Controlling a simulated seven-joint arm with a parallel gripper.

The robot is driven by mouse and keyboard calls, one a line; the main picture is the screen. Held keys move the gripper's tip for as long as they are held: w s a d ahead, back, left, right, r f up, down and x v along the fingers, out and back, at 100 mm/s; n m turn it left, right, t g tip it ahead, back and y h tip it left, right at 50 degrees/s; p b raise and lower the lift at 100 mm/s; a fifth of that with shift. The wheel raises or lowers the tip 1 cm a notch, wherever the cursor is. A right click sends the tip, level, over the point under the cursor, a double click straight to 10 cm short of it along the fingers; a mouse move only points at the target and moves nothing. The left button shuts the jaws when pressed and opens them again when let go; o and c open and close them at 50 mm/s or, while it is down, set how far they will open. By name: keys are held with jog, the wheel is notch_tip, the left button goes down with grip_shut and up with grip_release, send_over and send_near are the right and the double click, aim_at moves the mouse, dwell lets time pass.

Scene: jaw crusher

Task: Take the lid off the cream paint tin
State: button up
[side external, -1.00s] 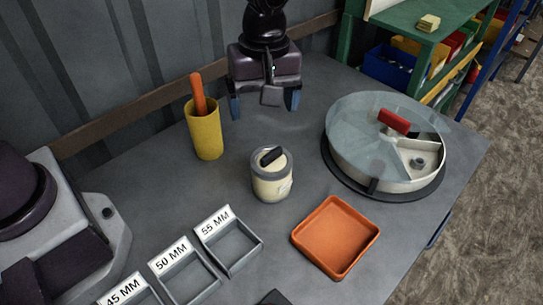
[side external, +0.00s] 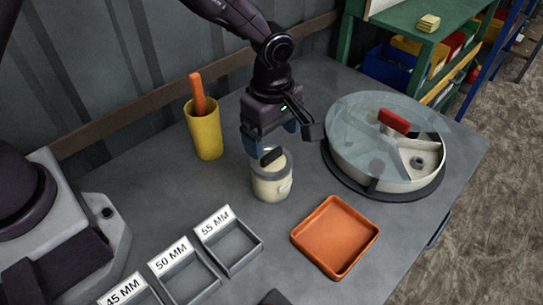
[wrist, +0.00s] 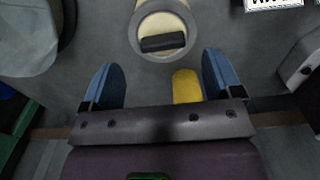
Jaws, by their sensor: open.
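The cream paint tin (side external: 271,187) stands upright near the middle of the table. Its lid (side external: 284,160) is on top, with a grey rim and a dark bar handle (side external: 271,157); the handle also shows in the wrist view (wrist: 163,43). My gripper (side external: 272,142) is open and empty, just behind and above the tin in the side view. In the wrist view, my gripper's blue fingers (wrist: 162,82) are spread wide, and the lid lies beyond their tips, roughly centred between them. I see no contact with the lid.
A yellow cup (side external: 206,134) with an orange handle in it stands left of the tin. A round divided tray with a clear cover (side external: 360,135) and red grip stands right. An orange square tray (side external: 335,237) and grey labelled bins (side external: 232,247) are in front.

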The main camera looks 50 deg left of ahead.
aim_at(271, 153)
notch_tip(271, 153, down, 4)
jog(key=shift+s+f, duration=0.15)
jog(key=shift+f, duration=0.1)
jog(key=c, duration=1)
jog(key=shift+r, duration=0.1)
